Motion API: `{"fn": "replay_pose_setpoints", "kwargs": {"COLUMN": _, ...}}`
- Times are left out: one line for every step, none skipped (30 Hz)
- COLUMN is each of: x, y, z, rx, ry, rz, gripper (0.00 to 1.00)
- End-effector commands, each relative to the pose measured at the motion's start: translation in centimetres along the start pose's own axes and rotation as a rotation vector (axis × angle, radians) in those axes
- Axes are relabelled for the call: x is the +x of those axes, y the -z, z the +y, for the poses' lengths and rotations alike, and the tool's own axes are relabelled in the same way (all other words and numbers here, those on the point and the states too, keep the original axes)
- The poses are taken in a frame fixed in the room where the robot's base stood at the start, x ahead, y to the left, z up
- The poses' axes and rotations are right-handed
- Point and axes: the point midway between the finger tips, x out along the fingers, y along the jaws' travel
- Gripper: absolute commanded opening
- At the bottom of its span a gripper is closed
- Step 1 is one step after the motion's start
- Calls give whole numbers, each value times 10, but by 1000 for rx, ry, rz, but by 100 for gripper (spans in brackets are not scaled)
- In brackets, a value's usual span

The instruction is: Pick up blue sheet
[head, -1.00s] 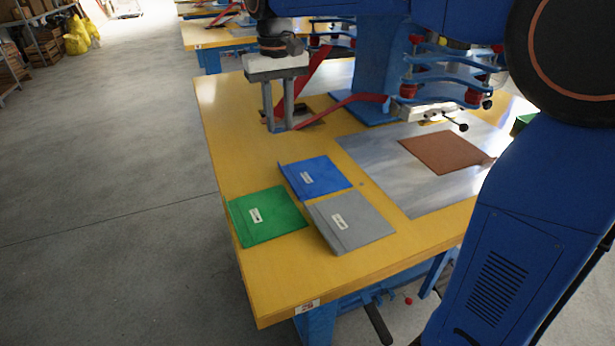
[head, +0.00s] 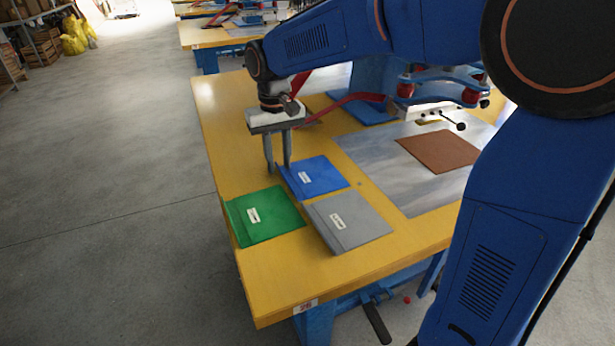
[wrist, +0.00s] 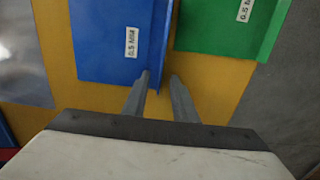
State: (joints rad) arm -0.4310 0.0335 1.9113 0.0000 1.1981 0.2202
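The blue sheet (head: 318,176) lies on the yellow table, with a small white label and a raised flange along its left edge. It also shows in the wrist view (wrist: 105,45), where the flange runs down its right side. My gripper (head: 278,170) points down at the back left corner of the blue sheet. In the wrist view its two fingers (wrist: 160,80) are apart, with the near end of the flange lying between or just beyond the tips. The gripper is open and holds nothing. Whether a finger touches the sheet I cannot tell.
A green sheet (head: 270,222) and a grey sheet (head: 352,225) lie close by on the yellow table (head: 285,285). A brown sheet (head: 437,152) lies on a metal plate (head: 400,195) to the right. The welding machine with its red lever (head: 350,100) stands behind.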

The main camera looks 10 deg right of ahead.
Motion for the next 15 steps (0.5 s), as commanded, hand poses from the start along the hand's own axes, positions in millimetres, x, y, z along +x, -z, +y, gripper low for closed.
{"fn": "replay_pose_setpoints", "kwargs": {"x": 2, "y": 0, "z": 0, "rx": 0, "ry": 0, "rz": 1, "gripper": 26}}
{"fn": "replay_pose_setpoints", "kwargs": {"x": 3, "y": 0, "z": 0, "rx": 0, "ry": 0, "rz": 1, "gripper": 26}}
{"fn": "replay_pose_setpoints", "kwargs": {"x": 3, "y": 0, "z": 0, "rx": 0, "ry": 0, "rz": 2, "gripper": 26}}
{"fn": "replay_pose_setpoints", "kwargs": {"x": 3, "y": 0, "z": 0, "rx": 0, "ry": 0, "rz": 2, "gripper": 26}}
{"fn": "replay_pose_setpoints", "kwargs": {"x": 3, "y": 0, "z": 0, "rx": 0, "ry": 0, "rz": 2, "gripper": 26}}
{"fn": "replay_pose_setpoints", "kwargs": {"x": 3, "y": 0, "z": 0, "rx": 0, "ry": 0, "rz": 2, "gripper": 26}}
{"fn": "replay_pose_setpoints", "kwargs": {"x": 3, "y": 0, "z": 0, "rx": 0, "ry": 0, "rz": 2, "gripper": 26}}
{"fn": "replay_pose_setpoints", "kwargs": {"x": 3, "y": 0, "z": 0, "rx": 0, "ry": 0, "rz": 2, "gripper": 26}}
{"fn": "replay_pose_setpoints", "kwargs": {"x": 3, "y": 0, "z": 0, "rx": 0, "ry": 0, "rz": 2, "gripper": 21}}
{"fn": "replay_pose_setpoints", "kwargs": {"x": 3, "y": 0, "z": 0, "rx": 0, "ry": 0, "rz": 2, "gripper": 14}}
{"fn": "replay_pose_setpoints", "kwargs": {"x": 3, "y": 0, "z": 0, "rx": 0, "ry": 0, "rz": 2, "gripper": 6}}
{"fn": "replay_pose_setpoints", "kwargs": {"x": 3, "y": 0, "z": 0, "rx": 0, "ry": 0, "rz": 2, "gripper": 0}}
{"fn": "replay_pose_setpoints", "kwargs": {"x": 3, "y": 0, "z": 0, "rx": 0, "ry": 0, "rz": 2, "gripper": 0}}
{"fn": "replay_pose_setpoints", "kwargs": {"x": 3, "y": 0, "z": 0, "rx": -1, "ry": 0, "rz": 2, "gripper": 0}}
{"fn": "replay_pose_setpoints", "kwargs": {"x": 3, "y": 0, "z": 0, "rx": -1, "ry": 0, "rz": 2, "gripper": 0}}
